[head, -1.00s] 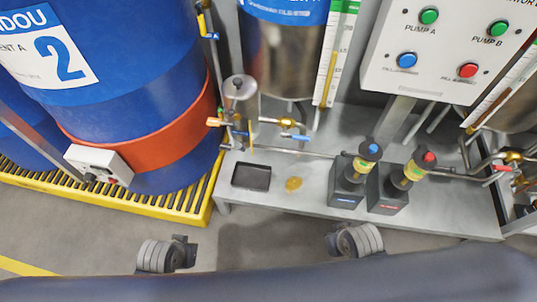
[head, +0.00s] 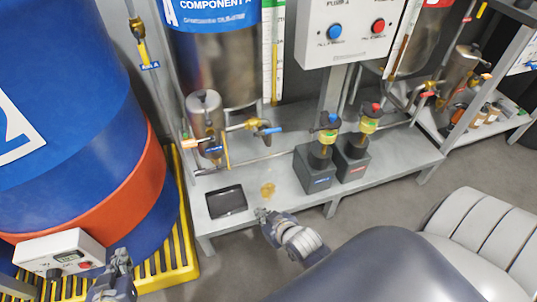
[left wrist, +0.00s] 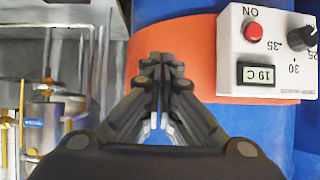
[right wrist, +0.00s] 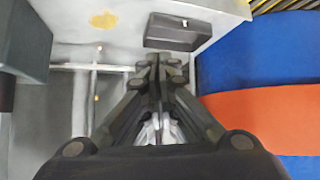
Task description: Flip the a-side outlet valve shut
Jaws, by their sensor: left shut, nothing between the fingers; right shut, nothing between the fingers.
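A brass valve (head: 243,125) with a blue lever handle (head: 269,131) sits below the steel component A tank (head: 215,65); it looks like the a-side outlet valve. Its lever lies roughly in line with the short pipe, pointing right. My right gripper (head: 261,213) is shut and empty, near the front edge of the steel bench, below and apart from the valve. It also shows in the right wrist view (right wrist: 160,65). My left gripper (head: 121,261) is shut and empty, low in front of the blue drum. It also shows in the left wrist view (left wrist: 162,65).
A steel canister (head: 205,112) with a hanging yellow lever stands left of the valve. A black tray (head: 226,201) and an amber spill (head: 268,190) lie on the bench (head: 300,205). Two pumps (head: 315,168) stand to the right. A blue drum (head: 75,110) with a heater box (head: 60,253) is left.

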